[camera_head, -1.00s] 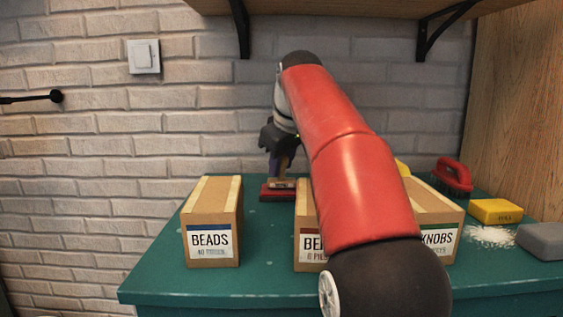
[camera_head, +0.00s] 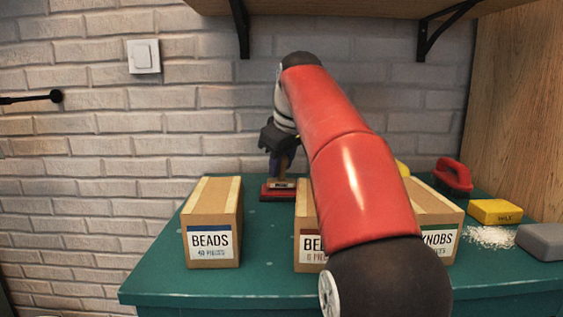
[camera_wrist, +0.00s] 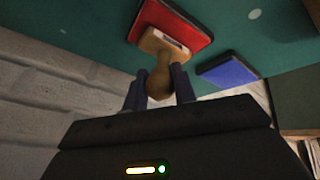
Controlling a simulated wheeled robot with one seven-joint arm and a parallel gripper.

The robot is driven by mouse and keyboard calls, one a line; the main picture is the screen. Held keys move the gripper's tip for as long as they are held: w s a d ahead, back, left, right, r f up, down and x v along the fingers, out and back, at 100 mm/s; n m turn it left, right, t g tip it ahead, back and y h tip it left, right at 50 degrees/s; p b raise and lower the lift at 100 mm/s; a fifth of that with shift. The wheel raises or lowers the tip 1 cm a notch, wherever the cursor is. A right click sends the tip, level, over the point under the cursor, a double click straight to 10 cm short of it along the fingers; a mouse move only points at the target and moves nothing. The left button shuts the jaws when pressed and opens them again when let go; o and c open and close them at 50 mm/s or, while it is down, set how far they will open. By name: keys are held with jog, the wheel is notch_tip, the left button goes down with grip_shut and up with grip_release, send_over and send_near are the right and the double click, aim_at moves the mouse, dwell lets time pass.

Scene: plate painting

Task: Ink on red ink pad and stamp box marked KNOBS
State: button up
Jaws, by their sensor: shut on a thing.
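My gripper (camera_head: 281,160) is shut on the wooden handle of a stamp (camera_head: 282,183) at the back of the table. In the wrist view my fingers (camera_wrist: 160,88) hold the stamp's tan handle (camera_wrist: 157,82). The stamp's base is at the red ink pad (camera_head: 267,193), which also shows in the wrist view (camera_wrist: 199,35). The base appears to rest on the pad, but its underside is hidden. The box marked KNOBS (camera_head: 436,208) stands front right, its left part hidden behind my arm.
A BEADS box (camera_head: 213,212) stands at the left; another box (camera_head: 305,227) is mostly behind my arm. A blue pad (camera_wrist: 228,71) lies near the red one. At the right are a red-handled brush (camera_head: 453,175), a yellow block (camera_head: 495,211), a grey block (camera_head: 543,241) and white grains (camera_head: 490,236).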

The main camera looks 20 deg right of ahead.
jog(key=shift+r+p, duration=1.35)
jog(key=shift+r, duration=1.95)
jog(key=shift+s, duration=0.1)
